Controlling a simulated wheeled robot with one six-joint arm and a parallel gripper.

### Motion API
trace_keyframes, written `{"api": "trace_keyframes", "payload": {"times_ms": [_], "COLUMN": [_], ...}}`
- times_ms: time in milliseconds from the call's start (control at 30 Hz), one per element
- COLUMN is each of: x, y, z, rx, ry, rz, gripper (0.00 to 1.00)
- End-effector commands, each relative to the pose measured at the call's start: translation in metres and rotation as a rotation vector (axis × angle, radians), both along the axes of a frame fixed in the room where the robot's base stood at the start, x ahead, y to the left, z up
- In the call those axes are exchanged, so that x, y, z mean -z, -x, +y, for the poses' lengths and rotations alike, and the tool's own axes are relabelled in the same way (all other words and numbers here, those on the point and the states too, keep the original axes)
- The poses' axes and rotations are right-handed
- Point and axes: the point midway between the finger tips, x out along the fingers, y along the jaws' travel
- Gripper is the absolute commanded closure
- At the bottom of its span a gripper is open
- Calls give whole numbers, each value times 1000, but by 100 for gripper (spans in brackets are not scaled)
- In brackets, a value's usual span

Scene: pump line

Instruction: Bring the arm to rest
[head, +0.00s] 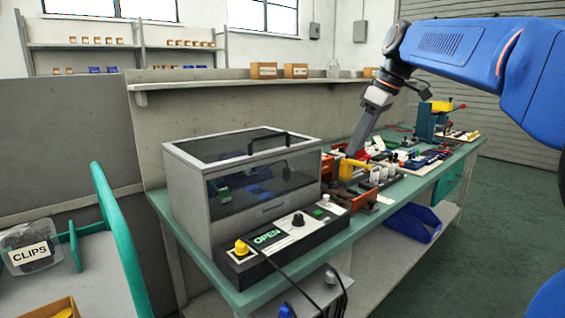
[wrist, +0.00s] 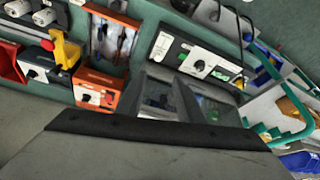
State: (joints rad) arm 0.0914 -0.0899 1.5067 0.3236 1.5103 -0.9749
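My blue arm reaches in from the right in the head view. Its dark wrist is bent, and my grey gripper (head: 354,151) points down over the back middle of the green workbench (head: 215,272). No held object is visible.
A grey box with a clear lid (head: 247,144) stands left of my gripper, behind an OPEN-labelled control panel (head: 298,221). A yellow-handled item (head: 350,168) and an orange bin (head: 363,200) sit close by. A shelf (head: 220,83) runs behind. A CLIPS bin (head: 32,252) is far left.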

Motion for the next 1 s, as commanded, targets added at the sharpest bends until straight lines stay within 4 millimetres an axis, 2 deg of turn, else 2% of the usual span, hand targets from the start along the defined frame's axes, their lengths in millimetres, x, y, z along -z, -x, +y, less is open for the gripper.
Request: {"api": "trace_keyframes", "payload": {"times_ms": [167, 467, 800, 1000], "x": [28, 99, 201, 261], "y": [47, 135, 232, 279], "z": [0, -7, -19, -27], "rx": [138, 407, 685, 818], "ry": [12, 25, 20, 6], "rz": [15, 27, 9, -12], "gripper": [66, 66, 66, 66]}}
